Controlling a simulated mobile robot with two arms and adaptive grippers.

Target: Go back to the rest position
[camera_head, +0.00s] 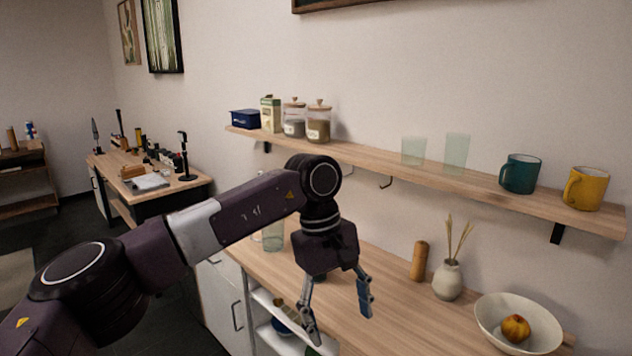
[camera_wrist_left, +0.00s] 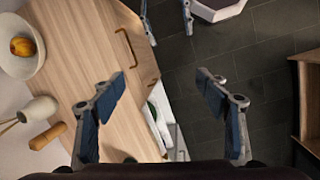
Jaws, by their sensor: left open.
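My left arm comes in from the left in the head view. Its gripper (camera_head: 338,320) hangs over the front edge of the wooden counter (camera_head: 385,280), fingers pointing down, spread apart and empty. In the left wrist view, the left gripper (camera_wrist_left: 160,82) shows two spread fingers with nothing between them, over the counter edge and the dark floor. Another gripper, my right one (camera_wrist_left: 168,28), shows at the top of that view with its fingers apart and nothing between them. The right arm is not seen in the head view.
A bowl (camera_head: 490,335) with a fruit (camera_head: 515,328), a vase (camera_head: 447,280) and a wooden cylinder (camera_head: 419,261) stand on the counter. A glass (camera_head: 273,237) is close behind my arm. The wall shelf (camera_head: 375,160) holds jars, glasses and mugs. Open floor (camera_wrist_left: 225,55) lies beside the counter.

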